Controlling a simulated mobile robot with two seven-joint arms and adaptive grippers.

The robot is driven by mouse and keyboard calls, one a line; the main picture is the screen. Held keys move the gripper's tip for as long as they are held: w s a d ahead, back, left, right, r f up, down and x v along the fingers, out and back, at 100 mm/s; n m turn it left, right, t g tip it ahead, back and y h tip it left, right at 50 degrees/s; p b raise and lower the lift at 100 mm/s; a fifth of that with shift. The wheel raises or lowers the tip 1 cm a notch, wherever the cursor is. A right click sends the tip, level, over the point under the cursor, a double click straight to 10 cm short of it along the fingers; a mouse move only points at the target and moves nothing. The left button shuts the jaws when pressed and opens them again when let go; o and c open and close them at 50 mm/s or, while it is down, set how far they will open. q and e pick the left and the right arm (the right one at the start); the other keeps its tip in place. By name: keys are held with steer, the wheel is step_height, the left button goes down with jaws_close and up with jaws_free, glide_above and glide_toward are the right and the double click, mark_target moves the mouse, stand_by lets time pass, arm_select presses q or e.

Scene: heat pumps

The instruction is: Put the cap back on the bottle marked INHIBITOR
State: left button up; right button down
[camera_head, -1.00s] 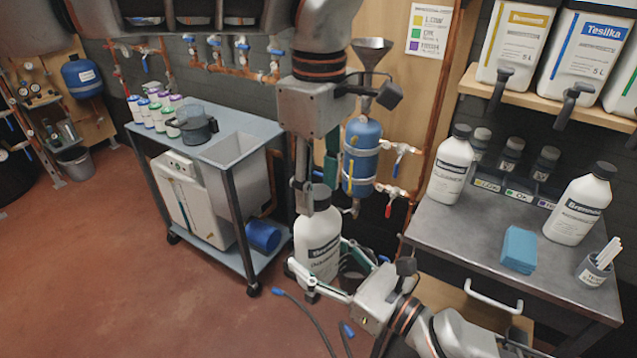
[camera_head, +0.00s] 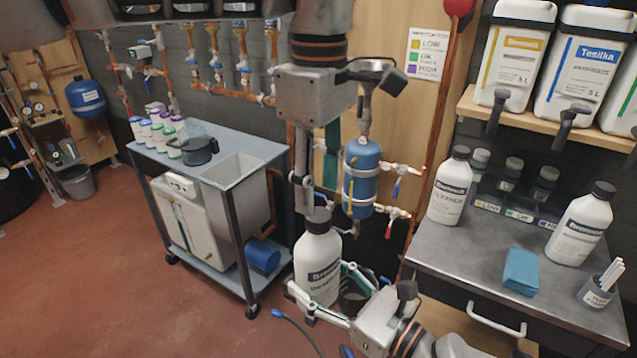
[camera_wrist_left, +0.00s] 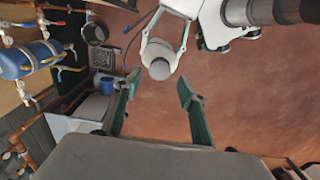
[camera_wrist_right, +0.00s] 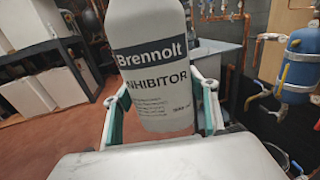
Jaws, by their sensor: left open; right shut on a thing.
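The white INHIBITOR bottle (camera_head: 320,268) is upright in my right gripper (camera_head: 318,284), which is shut around its body. Its label reads clearly in the right wrist view (camera_wrist_right: 155,75), where its top is out of frame. A dark grey cap (camera_head: 318,216) sits on the bottle's neck; I cannot tell how tightly. The cap also shows from above in the left wrist view (camera_wrist_left: 160,69). My left gripper (camera_head: 303,208) points down just above the cap. Its fingers are spread and empty in the left wrist view (camera_wrist_left: 158,88).
A grey bench (camera_head: 460,262) at right holds a CLEANER bottle (camera_head: 449,188), another white bottle (camera_head: 580,228) and a blue cloth (camera_head: 520,270). A blue vessel with pipes (camera_head: 362,180) stands close behind the grippers. A cart (camera_head: 215,160) stands at left. Red floor is clear at front left.

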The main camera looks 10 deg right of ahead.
mark_target(319, 215)
arm_select(q)
steer(key=n, duration=0.3)
steer(key=r+n, duration=0.1)
steer(key=n, duration=0.4)
steer(key=r+n, duration=0.1)
steer(key=n, duration=0.2)
steer(key=shift+d+n, duration=0.1)
steer(key=shift+n, duration=0.2)
steer(key=n, duration=0.5)
steer(key=shift+r+n, duration=0.3)
steer(key=shift+r, duration=0.05)
steer(key=n, duration=0.5)
steer(key=shift+r, duration=0.4)
steer(key=shift+f, duration=0.1)
steer(key=shift+f, duration=3.9)
